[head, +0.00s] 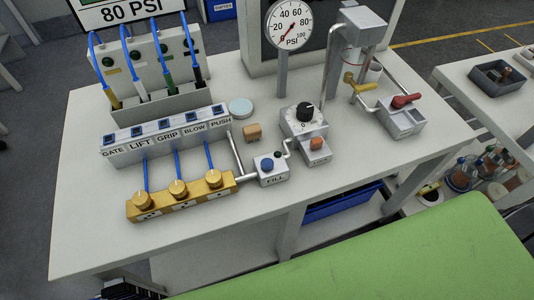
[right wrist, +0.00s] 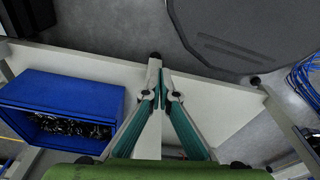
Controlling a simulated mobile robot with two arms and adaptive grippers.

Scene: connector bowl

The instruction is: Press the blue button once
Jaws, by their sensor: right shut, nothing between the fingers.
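The blue button (head: 267,164) is a round cap on top of a small grey box labelled FILL (head: 272,178). The box sits near the front edge of the white bench (head: 92,231), right of a brass valve block. Nothing covers the button in the head view. My right gripper (right wrist: 160,80) shows only in the right wrist view; its teal-padded fingers meet at the tips, shut and empty. The button is not in that view. My left gripper is not identifiable in either view.
The brass valve block (head: 183,199) and labelled switch row (head: 168,139) stand left of the button box. A black-knob box (head: 304,119), an orange-button box (head: 316,153) and pipes stand beside it. A blue bin (right wrist: 62,96) sits on the shelf below.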

